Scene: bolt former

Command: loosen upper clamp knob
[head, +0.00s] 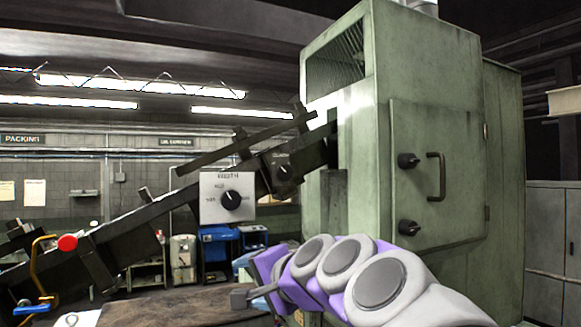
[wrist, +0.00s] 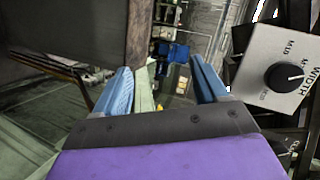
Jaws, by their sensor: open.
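Two black knobs sit on the left edge of the green cabinet door, an upper clamp knob (head: 408,160) and a lower knob (head: 408,227). A metal bar handle (head: 435,177) stands right of the upper one. My gripper (head: 245,297) is low in the head view, left of and below both knobs and apart from them. In the wrist view my gripper (wrist: 162,76) has its two blue fingers apart with nothing between them. The door knobs are not visible in the wrist view.
A dark sloping chute (head: 130,225) rises to the green machine (head: 385,130). A white WIDTH panel with a black dial (head: 231,199) is on it; its dial (wrist: 284,76) also shows at the wrist view's right. A red ball-ended lever (head: 67,242) is far left.

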